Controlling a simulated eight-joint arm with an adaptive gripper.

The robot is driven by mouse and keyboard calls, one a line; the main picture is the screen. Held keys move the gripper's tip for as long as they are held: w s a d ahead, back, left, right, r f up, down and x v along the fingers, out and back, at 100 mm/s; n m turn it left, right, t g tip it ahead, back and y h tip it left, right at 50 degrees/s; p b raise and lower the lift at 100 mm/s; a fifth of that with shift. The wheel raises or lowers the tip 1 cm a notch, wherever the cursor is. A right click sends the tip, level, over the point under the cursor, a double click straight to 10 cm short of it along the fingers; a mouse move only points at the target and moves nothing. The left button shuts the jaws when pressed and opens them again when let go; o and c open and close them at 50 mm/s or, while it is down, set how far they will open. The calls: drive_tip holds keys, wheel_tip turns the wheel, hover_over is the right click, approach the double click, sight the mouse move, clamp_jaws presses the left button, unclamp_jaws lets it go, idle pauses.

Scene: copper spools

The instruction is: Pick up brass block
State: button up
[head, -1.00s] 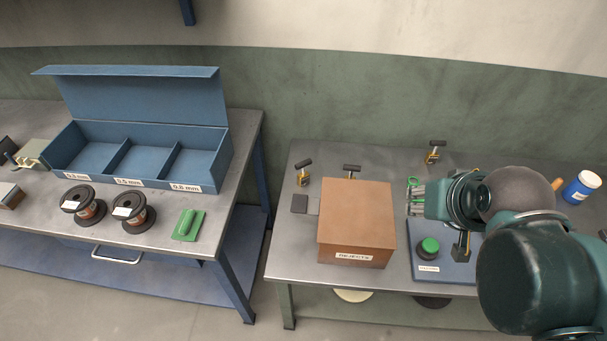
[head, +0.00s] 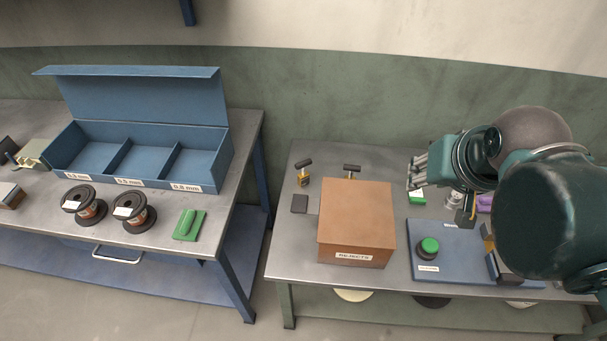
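My gripper (head: 413,173) is over the back of the right bench, its grey fingers pointing left. Nothing shows clearly between the fingers, and I cannot tell how far apart they are. I cannot pick out the brass block for certain. A small brass-coloured piece (head: 488,236) shows at the right of the blue board, partly hidden by my arm. Other brass-coloured parts sit under black handles, one at the left (head: 304,181) and one behind the box (head: 351,175).
The brown REJECTS box (head: 356,222) stands left of my gripper. The blue board (head: 425,255) bears a green-topped button (head: 429,246). A green item (head: 417,196) and a purple item (head: 484,203) lie near my gripper. A blue three-compartment case (head: 140,185) and two spools are on the left bench.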

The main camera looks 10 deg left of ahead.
drive_tip(key=w+a+r+m+g+p, duration=0.1)
drive_tip(key=w+a+r+m+g, duration=0.15)
drive_tip(key=w+a, duration=0.45)
drive_tip(key=m+g+h+p, duration=0.1)
drive_tip(key=m+h+p, duration=0.25)
drive_tip(key=m, duration=0.35)
hover_over(296, 165)
wheel_tip(296, 165, down, 3)
wheel_tip(296, 165, down, 24)
drive_tip(key=shift+f, duration=0.2)
drive_tip(key=shift+m+x, duration=0.25)
drive_tip(key=shift+x, duration=1)
drive_tip(key=shift+s, duration=0.1)
